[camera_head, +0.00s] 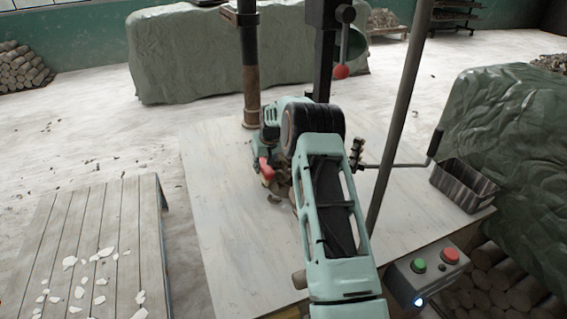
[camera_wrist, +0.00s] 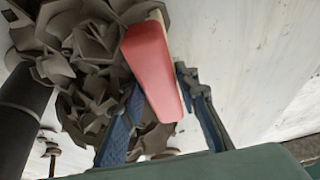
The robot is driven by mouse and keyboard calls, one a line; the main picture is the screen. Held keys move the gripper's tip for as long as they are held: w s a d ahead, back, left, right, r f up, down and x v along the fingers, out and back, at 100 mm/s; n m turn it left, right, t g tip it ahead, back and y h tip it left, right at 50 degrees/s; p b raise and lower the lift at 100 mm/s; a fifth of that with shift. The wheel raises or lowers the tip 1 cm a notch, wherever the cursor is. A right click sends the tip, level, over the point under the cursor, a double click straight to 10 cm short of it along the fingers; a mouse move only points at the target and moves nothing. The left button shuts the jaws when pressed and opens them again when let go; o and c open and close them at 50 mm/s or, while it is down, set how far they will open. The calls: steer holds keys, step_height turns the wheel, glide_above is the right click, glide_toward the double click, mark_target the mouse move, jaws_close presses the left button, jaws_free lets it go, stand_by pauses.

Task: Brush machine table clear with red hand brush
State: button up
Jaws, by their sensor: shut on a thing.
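The red hand brush (camera_wrist: 150,62) is between the blue fingers of my gripper (camera_wrist: 160,92) in the wrist view, which are shut on it. In the head view a bit of the red brush (camera_head: 265,168) shows at the left of my gripper, low over the pale machine table (camera_head: 225,215). A heap of grey-brown clay trimmings (camera_wrist: 75,55) lies beside and behind the brush in the wrist view. In the head view my arm hides most of the heap. I cannot tell whether the bristles touch the table.
A column (camera_head: 249,90) stands at the table's back, and a slanted pole (camera_head: 398,120) and a lever are at the right. A dark metal bin (camera_head: 464,186) sits at the right corner. A control box (camera_head: 428,272) is at the front. The table's left part is clear.

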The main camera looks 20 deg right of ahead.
mark_target(270, 173)
stand_by(0.4)
steer(key=shift+s+b, duration=0.95)
steer(key=shift+s, duration=1.95)
steer(key=shift+w, duration=0.1)
steer(key=shift+w+p, duration=0.3)
steer(key=shift+w, duration=2.6)
steer(key=shift+s+b, duration=1.15)
steer(key=shift+s, duration=1.9)
